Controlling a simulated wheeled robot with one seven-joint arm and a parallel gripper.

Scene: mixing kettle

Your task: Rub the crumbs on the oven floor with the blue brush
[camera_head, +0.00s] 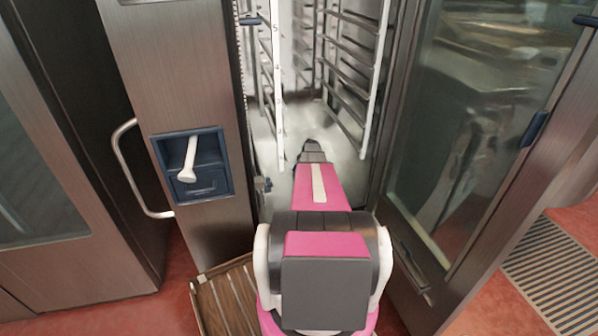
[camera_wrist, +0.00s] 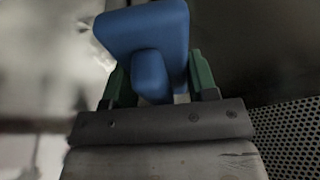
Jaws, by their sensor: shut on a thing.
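The blue brush (camera_wrist: 143,30) shows in the wrist view, held between the two green fingers of my gripper (camera_wrist: 158,85). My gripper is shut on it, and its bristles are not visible. In the head view my pink and grey arm reaches into the open oven, and my arm hides the gripper and the brush. The pale oven floor (camera_head: 345,160) shows beyond and beside the arm. I cannot make out any crumbs on it.
White rack rails (camera_head: 352,75) line both sides of the oven inside. The glass door (camera_head: 460,120) stands open at the right. A steel post with a blue latch recess (camera_head: 213,180) is at the left. A wooden slatted crate (camera_head: 232,300) is on the red floor.

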